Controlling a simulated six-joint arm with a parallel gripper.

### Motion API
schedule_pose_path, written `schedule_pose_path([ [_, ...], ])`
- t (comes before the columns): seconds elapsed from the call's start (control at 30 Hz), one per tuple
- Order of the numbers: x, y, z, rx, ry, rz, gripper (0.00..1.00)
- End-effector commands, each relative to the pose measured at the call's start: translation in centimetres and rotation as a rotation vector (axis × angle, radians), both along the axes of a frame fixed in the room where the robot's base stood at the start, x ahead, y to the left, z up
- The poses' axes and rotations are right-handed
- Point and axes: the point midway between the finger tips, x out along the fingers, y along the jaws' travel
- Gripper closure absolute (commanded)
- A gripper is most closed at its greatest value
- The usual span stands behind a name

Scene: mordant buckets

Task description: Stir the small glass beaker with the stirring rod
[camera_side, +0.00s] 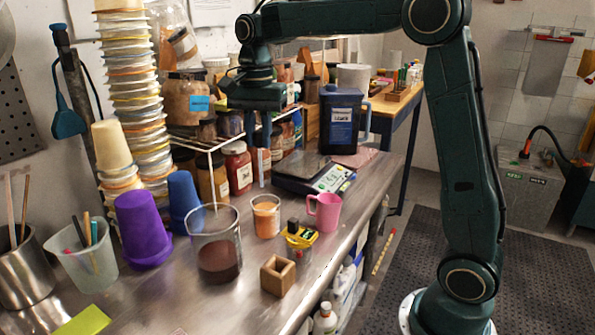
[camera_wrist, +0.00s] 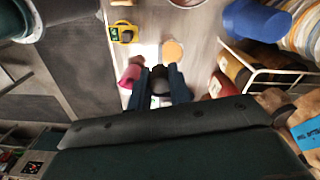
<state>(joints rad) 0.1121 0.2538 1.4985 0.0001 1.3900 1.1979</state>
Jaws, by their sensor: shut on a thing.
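The small glass beaker (camera_side: 266,216) holds orange liquid and stands on the steel bench; it also shows in the wrist view (camera_wrist: 173,50). My gripper (camera_side: 258,158) points down above and behind the beaker in the side view. In the wrist view my gripper (camera_wrist: 158,70) is shut on a dark thing between its fingers, which I take for the stirring rod (camera_wrist: 160,82). No contact between rod and beaker is visible.
A larger beaker (camera_side: 217,250) with brown liquid stands left of the small one. A pink mug (camera_side: 324,212), yellow-and-black item (camera_side: 300,235) and wooden block (camera_side: 278,275) stand close by. A scale (camera_side: 313,174), jars (camera_side: 237,168) and a blue jug (camera_side: 340,118) are behind.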

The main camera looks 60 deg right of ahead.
Motion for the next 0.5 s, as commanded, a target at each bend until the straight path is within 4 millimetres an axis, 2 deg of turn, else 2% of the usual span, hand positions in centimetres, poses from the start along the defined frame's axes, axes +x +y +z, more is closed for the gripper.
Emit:
schedule_pose_path([
  [0.03, 0.7, -1.1, -0.6, 0.001, 0.001, -0.004, 1.0],
  [0.2, 2.4, -3.7, -1.8, 0.0, 0.0, -0.002, 1.0],
  [0.33, 2.9, -4.7, -2.2, 0.0, -0.001, -0.001, 1.0],
  [0.5, 3.1, -5.0, -2.4, 0.0, -0.001, 0.001, 1.0],
])
